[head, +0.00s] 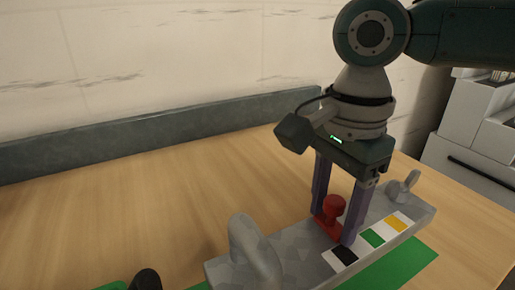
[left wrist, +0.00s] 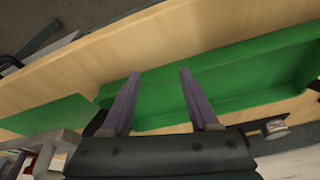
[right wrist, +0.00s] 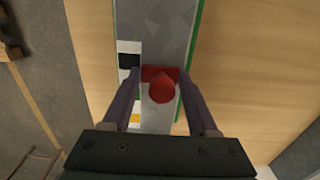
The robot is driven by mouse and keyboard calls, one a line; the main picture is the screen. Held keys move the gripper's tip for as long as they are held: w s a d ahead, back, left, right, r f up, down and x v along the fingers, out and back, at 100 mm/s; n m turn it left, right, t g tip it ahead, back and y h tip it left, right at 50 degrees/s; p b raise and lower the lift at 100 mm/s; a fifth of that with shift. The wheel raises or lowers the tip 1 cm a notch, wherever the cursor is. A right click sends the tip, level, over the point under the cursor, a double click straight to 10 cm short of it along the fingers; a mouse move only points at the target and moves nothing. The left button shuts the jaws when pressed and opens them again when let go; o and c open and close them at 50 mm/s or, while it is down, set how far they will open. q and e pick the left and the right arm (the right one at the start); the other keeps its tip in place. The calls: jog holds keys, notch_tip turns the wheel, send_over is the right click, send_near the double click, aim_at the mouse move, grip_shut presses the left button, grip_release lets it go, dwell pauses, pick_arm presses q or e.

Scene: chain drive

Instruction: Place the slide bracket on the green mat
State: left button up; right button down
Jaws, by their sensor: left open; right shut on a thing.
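A red knobbed block (head: 333,206) sits on a long grey piece (head: 300,250) with an upright lug at each end. I cannot tell whether the block, or the grey piece with it, is the slide bracket. My right gripper (head: 336,226) is shut on the red block (right wrist: 162,88), one finger on each side. The green mat (head: 412,262) shows beside and below the grey piece; contact between them is unclear. In the left wrist view my left gripper (left wrist: 161,74) is open and empty, over a green tray (left wrist: 235,70). A green mat (left wrist: 45,118) lies left of it.
The grey piece carries black, green and yellow patches (head: 395,224). The wooden table (head: 130,210) is bare at the left and middle. A grey ledge (head: 130,142) runs along the wall, and grey drawers (head: 475,140) stand beyond the table at the right.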

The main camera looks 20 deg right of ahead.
aim_at(337, 200)
pick_arm(q)
jog(key=shift+d+f+b, duration=0.15)
jog(key=shift+f+b, duration=0.3)
jog(key=shift+f, duration=0.1)
pick_arm(e)
jog(key=shift+w+f, duration=0.1)
jog(key=shift+f, duration=2.7)
jog(key=shift+f, duration=0.1)
jog(key=shift+c, duration=0.8)
grip_release()
jog(key=shift+f, duration=0.1)
jog(key=shift+d, duration=0.1)
pick_arm(q)
jog(key=shift+r+p, duration=0.9)
jog(key=shift+r, duration=0.05)
pick_arm(e)
notch_tip(337, 200, up, 12)
jog(key=shift+r, duration=0.15)
